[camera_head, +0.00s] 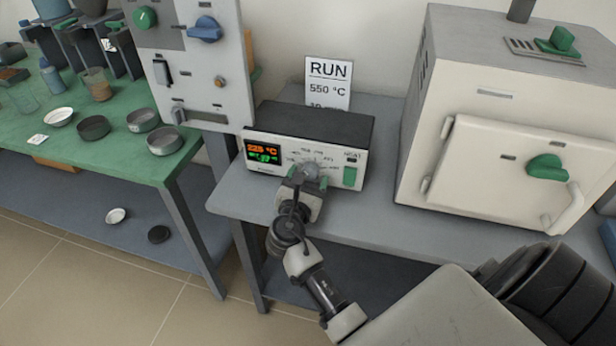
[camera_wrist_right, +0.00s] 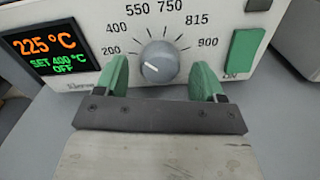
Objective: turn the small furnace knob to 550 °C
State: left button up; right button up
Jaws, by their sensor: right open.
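The small furnace's control box (camera_head: 258,138) sits on the grey bench with its front facing me. Its grey round knob (camera_wrist_right: 158,62) carries a short white mark on the left of its face; a printed scale from 200 to 900 arcs above it. The display (camera_wrist_right: 45,47) reads 225 °C, SET 400 °C, OFF. My right gripper (camera_head: 307,178) is open in front of the knob. In the right wrist view, its green fingers stand either side of the knob, with visible gaps. In the head view the gripper partly covers the knob. My left gripper is not in view.
A green rocker switch (camera_wrist_right: 243,53) is right of the knob, near the right finger. A RUN 550 °C card (camera_head: 328,82) stands behind the box. A large white furnace (camera_head: 480,165) stands at right, a grey panel (camera_head: 210,75) at left. Bare bench (camera_head: 345,212) lies in front.

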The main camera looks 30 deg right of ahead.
jog(key=shift+w+d, duration=0.25)
jog(key=c, duration=0.9)
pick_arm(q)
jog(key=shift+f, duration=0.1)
pick_arm(e)
jog(key=shift+m, duration=0.3)
jog(key=shift+m+b, duration=1)
jog(key=shift+m, duration=1.7)
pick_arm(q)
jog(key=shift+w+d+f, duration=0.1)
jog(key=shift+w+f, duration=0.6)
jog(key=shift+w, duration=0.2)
